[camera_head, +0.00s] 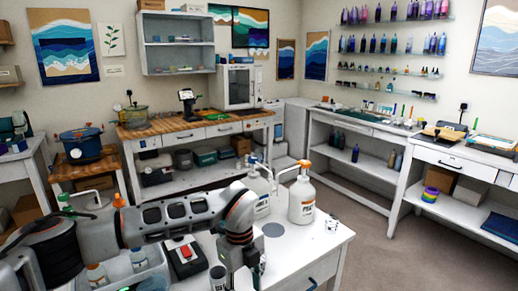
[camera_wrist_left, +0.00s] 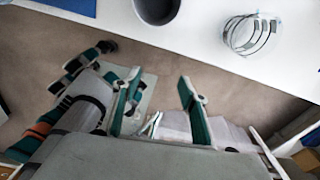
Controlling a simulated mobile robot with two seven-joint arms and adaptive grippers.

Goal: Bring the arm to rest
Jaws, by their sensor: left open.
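My left arm comes in from the left over the white work table (camera_head: 315,250) and bends down at its front. My left gripper (camera_head: 252,272) hangs low by the table's front part, partly hidden by my own arm. In the left wrist view my left gripper (camera_wrist_left: 158,102) has its two teal-padded fingers apart with nothing between them. Beyond the fingers are the floor and the white table edge (camera_wrist_left: 215,58). My right gripper is not in view.
Two white pump jugs (camera_head: 302,198) (camera_head: 258,192), a clear marked cup (camera_head: 332,226), a black scale (camera_head: 184,257) and a grey cup (camera_head: 218,278) stand on the table. The clear cup (camera_wrist_left: 253,34) and a dark round container (camera_wrist_left: 157,8) show in the wrist view. Floor (camera_head: 400,250) at right is free.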

